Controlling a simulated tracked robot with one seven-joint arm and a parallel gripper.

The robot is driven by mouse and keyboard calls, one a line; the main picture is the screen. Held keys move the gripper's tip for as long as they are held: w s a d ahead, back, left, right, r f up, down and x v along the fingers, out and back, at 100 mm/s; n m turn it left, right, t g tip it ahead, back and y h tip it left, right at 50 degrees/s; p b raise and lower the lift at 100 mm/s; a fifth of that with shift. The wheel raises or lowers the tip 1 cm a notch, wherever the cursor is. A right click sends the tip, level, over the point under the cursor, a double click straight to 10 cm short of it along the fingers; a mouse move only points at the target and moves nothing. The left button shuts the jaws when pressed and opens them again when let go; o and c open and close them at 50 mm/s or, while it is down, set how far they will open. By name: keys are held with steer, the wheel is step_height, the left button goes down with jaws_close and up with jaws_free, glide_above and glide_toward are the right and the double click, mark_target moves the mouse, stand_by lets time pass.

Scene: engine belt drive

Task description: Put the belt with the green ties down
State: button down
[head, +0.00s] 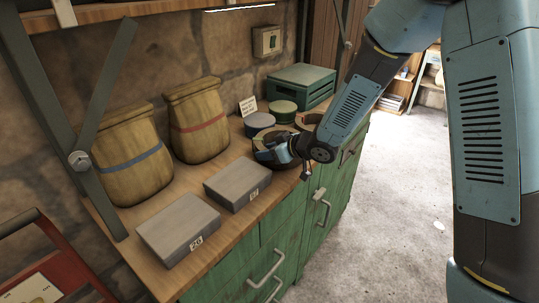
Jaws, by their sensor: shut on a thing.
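My gripper (292,160) is over the wooden bench top (232,205), near its front edge. It is shut on a dark ring-shaped belt coil (262,142), which is low over or on the bench; I cannot tell whether it touches. My gripper and arm hide part of this coil, and no green ties can be made out on it. A second brownish ring-shaped coil (308,121) lies just behind, partly hidden by my arm.
Round tins, one grey (259,121) and one green-topped (283,108), stand behind the coil by a small sign (248,106). A green crate (301,86) is at the back. Two grey boxes (237,184) (178,228) and two sacks (199,121) (132,155) fill the left.

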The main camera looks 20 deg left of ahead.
steer(key=shift+f, duration=0.55)
steer(key=c, duration=0.6)
jaws_free()
steer(key=v, duration=1.2)
steer(key=shift+d, duration=0.1)
